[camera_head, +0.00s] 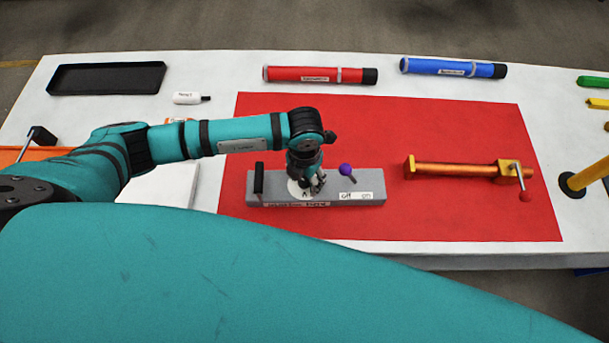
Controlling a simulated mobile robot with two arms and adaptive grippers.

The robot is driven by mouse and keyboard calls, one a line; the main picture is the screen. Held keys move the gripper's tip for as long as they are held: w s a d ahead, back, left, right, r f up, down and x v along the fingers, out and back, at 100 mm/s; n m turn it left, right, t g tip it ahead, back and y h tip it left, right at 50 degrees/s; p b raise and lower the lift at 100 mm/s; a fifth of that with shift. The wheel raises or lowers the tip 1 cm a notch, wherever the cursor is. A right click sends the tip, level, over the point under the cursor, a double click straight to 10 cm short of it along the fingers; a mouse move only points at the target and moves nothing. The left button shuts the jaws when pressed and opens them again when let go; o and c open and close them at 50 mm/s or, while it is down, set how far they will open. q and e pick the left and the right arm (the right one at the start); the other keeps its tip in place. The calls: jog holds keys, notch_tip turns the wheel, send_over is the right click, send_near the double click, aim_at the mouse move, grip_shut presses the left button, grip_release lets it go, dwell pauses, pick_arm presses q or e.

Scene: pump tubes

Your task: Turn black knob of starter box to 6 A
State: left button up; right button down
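The grey starter box (345,199) lies on the red mat (390,222). It has a black handle at its left end, a purple-tipped lever (346,170) and a white label reading off and on. A white dial (294,188) shows partly on its top. My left gripper (311,187) points down over this dial, at the box's left half. The black knob is hidden under or behind the gripper, so I cannot tell its setting or whether the fingers touch it. The fingers are too small to read. My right gripper is not in view.
A copper-coloured tube in an orange clamp (460,170) lies on the mat to the right. A red tube (305,74), a blue tube (450,67), a black tray (105,78) and a small white bottle (188,98) lie along the back. The mat's front right is clear.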

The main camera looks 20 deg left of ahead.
aim_at(304, 180)
pick_arm(q)
grip_shut()
jog(key=shift+w+f+m+b, duration=0.1)
jog(key=shift+f+m+b, duration=0.1)
jog(key=shift+m+b, duration=0.75)
jog(key=m+b, duration=0.8)
jog(key=b, duration=0.2)
jog(key=shift+b, duration=0.4)
jog(key=shift+r+m+b, duration=0.2)
jog(key=shift+m+b, duration=0.85)
jog(key=shift+b, duration=0.1)
jog(key=shift+o, duration=0.2)
grip_release()
jog(key=shift+r, duration=0.15)
notch_tip(304, 180, up, 12)
jog(key=shift+f, duration=0.2)
